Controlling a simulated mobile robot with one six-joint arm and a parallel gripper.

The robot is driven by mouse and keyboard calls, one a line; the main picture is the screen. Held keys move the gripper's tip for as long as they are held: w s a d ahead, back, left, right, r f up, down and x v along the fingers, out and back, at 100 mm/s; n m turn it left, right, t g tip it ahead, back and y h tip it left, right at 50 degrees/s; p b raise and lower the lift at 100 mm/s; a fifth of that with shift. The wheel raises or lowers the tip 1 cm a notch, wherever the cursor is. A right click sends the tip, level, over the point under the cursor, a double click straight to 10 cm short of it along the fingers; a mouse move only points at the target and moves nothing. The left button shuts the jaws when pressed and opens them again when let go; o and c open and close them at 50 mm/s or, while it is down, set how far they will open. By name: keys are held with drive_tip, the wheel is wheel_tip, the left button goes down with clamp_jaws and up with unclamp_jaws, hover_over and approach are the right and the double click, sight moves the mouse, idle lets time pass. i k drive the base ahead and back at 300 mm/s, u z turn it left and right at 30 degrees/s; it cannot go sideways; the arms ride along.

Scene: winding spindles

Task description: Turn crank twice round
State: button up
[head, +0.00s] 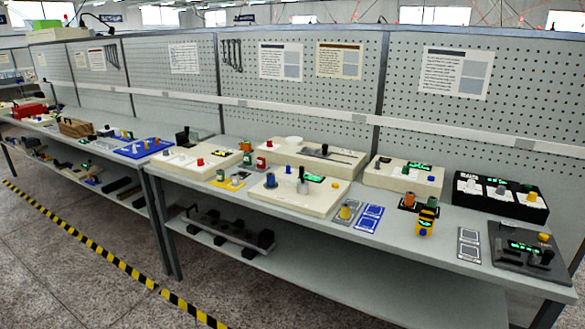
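No part of my gripper or arm shows in the head view. Several control boxes stand on a long grey bench, and I cannot tell for certain which part is the crank. A dark plate (505,262) at the right end has a green display and dark upright parts. Details are too small to read.
A black box (500,197) with several knobs stands at the back right. A pegboard wall (420,110) closes the back. Floor is open before the bench, past a yellow-black stripe (80,235).

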sight(302, 185)
drive_tip(key=u, duration=0.05)
drive_tip(key=k, duration=1.3)
drive_tip(key=u, duration=0.4)
drive_tip(key=i, duration=1.1)
drive_tip(key=u, duration=0.4)
drive_tip(key=i, duration=1.05)
